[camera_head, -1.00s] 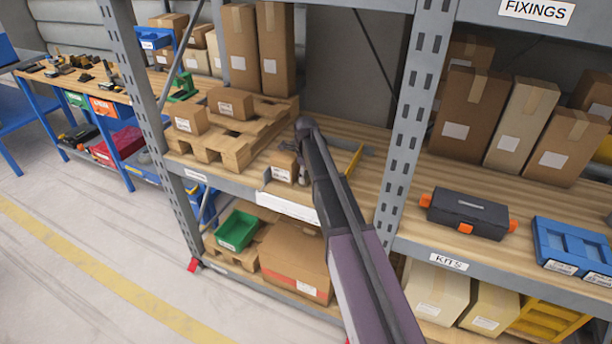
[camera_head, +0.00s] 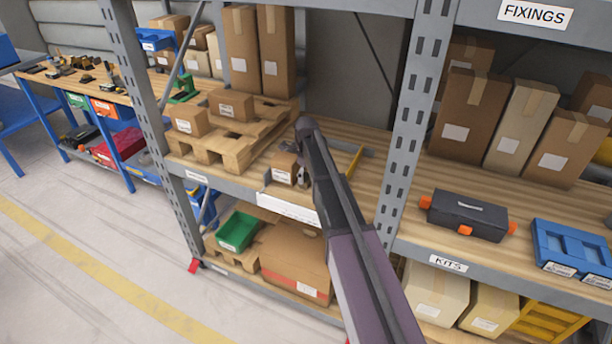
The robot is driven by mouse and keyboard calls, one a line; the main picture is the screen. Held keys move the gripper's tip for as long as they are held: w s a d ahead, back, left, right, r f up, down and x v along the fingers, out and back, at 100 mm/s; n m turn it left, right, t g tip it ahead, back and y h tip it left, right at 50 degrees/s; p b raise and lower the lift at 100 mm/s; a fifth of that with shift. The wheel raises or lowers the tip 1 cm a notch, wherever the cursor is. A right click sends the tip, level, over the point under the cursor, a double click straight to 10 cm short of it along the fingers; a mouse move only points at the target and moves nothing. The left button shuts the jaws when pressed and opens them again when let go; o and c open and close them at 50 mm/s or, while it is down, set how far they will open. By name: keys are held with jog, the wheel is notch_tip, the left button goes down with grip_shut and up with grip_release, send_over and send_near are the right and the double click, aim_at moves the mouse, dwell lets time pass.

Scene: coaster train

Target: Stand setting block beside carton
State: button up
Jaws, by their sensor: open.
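A small brown carton (camera_head: 283,169) with a white label stands near the front edge of the middle shelf, right of a wooden pallet. My gripper (camera_head: 302,176) points down just right of this carton, mostly hidden behind my own arm. It is open; I cannot tell whether it touches the carton. I cannot pick out the setting block for sure; it may be hidden behind my arm. A thin yellow piece (camera_head: 354,161) lies on the shelf right of my arm, beside a grey bar.
The pallet (camera_head: 222,150) holds two small cartons (camera_head: 231,105). Tall cartons (camera_head: 276,50) stand behind it. A grey rack upright (camera_head: 407,120) stands right of my arm. A black toolbox (camera_head: 467,215) and blue case (camera_head: 575,248) lie beyond it. The shelf behind my arm has bare room.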

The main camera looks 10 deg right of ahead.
aim_at(306, 176)
notch_tip(306, 176, up, 11)
jog(key=p, duration=1.1)
jog(key=shift+r, duration=0.2)
jog(key=shift+w, duration=0.1)
dwell(0.4)
jog(key=s+n, duration=2.5)
jog(key=s, duration=0.4)
jog(key=shift+s, duration=0.15)
jog(key=shift+d, duration=0.1)
